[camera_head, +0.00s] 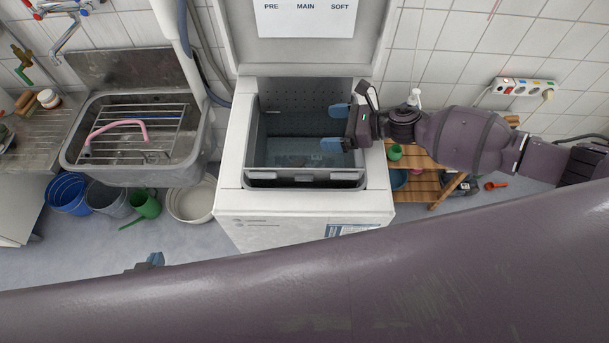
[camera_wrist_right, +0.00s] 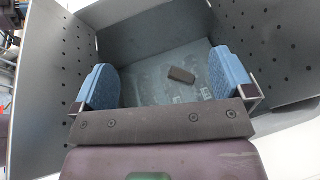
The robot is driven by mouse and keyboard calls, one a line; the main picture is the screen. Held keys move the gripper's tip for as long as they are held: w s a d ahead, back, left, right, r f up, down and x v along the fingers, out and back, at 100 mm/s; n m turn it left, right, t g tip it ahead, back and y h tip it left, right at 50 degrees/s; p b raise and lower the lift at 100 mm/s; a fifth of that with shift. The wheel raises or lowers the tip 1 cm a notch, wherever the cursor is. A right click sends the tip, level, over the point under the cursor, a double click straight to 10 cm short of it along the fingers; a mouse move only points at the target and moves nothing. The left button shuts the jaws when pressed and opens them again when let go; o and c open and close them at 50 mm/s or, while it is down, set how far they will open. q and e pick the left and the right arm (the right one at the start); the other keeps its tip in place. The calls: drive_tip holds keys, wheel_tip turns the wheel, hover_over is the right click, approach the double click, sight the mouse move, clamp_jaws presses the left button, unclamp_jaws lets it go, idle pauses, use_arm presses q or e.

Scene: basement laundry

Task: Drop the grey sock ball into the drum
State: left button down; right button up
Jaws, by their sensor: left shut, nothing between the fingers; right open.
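The drum (camera_head: 290,96) is the open metal tub with perforated walls in the white top-loading washer; its wall also shows in the right wrist view (camera_wrist_right: 275,45). My right gripper (camera_head: 335,128) is open over the right part of the drum opening, its blue fingers (camera_wrist_right: 165,80) apart and pointing into the drum. A small grey-brown oblong thing (camera_wrist_right: 182,75) lies on the drum floor beyond the fingers; I cannot tell whether it is the grey sock ball. No other sock ball is visible. My left gripper (camera_head: 152,261) shows only a small part, shut, low over the floor at left.
The washer's lid (camera_head: 303,45) stands raised behind the opening. A metal sink (camera_head: 190,160) with a rack is at left, with buckets (camera_head: 68,193) and a green watering can (camera_head: 145,204) below. A wooden shelf (camera_head: 420,187) stands right of the washer. My arm crosses the foreground.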

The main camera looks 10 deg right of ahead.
drive_tip(key=shift+v, duration=2.05)
